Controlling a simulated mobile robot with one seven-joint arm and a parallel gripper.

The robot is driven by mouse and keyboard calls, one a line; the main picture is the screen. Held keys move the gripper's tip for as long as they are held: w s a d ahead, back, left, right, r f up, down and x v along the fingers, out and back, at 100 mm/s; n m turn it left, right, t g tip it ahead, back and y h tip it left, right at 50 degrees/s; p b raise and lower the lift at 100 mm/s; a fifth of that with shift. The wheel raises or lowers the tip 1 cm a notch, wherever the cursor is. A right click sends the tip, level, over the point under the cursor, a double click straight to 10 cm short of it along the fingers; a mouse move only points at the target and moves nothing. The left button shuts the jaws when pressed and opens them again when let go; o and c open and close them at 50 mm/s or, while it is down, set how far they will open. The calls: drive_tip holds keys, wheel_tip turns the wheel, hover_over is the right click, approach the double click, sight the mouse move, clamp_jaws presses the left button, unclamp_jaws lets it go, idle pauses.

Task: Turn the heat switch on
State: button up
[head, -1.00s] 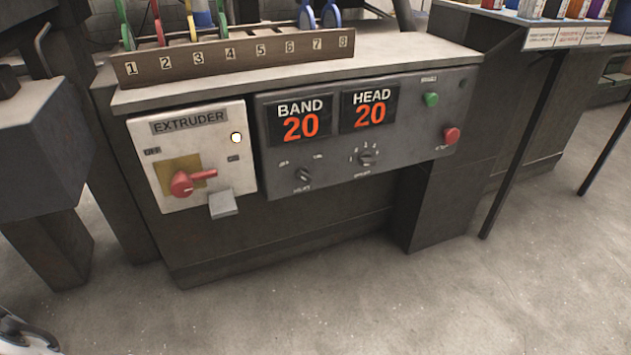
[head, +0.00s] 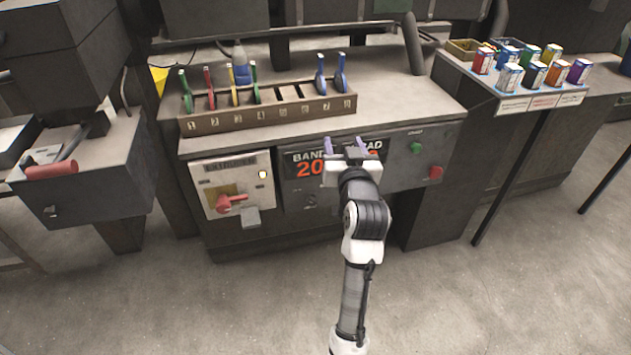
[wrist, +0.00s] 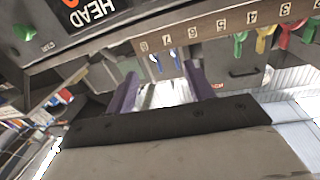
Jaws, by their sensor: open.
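The dark control panel (head: 405,172) is on the machine's front, with red-lit BAND and HEAD displays partly hidden by my arm. A small dark knob (head: 311,200) sits below the BAND display, left of my arm; its label is too small to read, so I cannot tell its setting. A second knob seen earlier below HEAD is hidden by my arm. My gripper (head: 345,145) is open and empty, raised in front of the displays, above the knob and apart from it. Its purple fingers (wrist: 160,88) point towards the numbered rack in the wrist view, where neither knob shows.
Left of the panel is the extruder box (head: 208,176) with a red rotary handle (head: 231,202). Green (head: 416,147) and red (head: 436,172) buttons are at the panel's right. A numbered rack (head: 270,114) of coloured tools stands above. The floor in front is clear.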

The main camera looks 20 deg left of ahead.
drive_tip(key=s+a+f+m+g+y, duration=0.1)
drive_tip(key=s+f+y, duration=0.1)
drive_tip(key=f, duration=0.5)
drive_tip(key=s+a+f+m+g+y, duration=0.1)
drive_tip(key=s+f, duration=0.1)
drive_tip(key=f, duration=0.5)
drive_tip(key=m+t, duration=0.1)
drive_tip(key=m, duration=0.3)
approach(314, 202)
drive_tip(key=shift+h, duration=0.4)
drive_tip(key=p+x, duration=0.2)
drive_tip(key=x, duration=0.2)
drive_tip(key=p+x, duration=0.2)
drive_tip(key=x, duration=0.3)
drive_tip(key=shift+a+r, duration=0.1)
drive_tip(key=shift+r, duration=0.15)
drive_tip(key=c, duration=1)
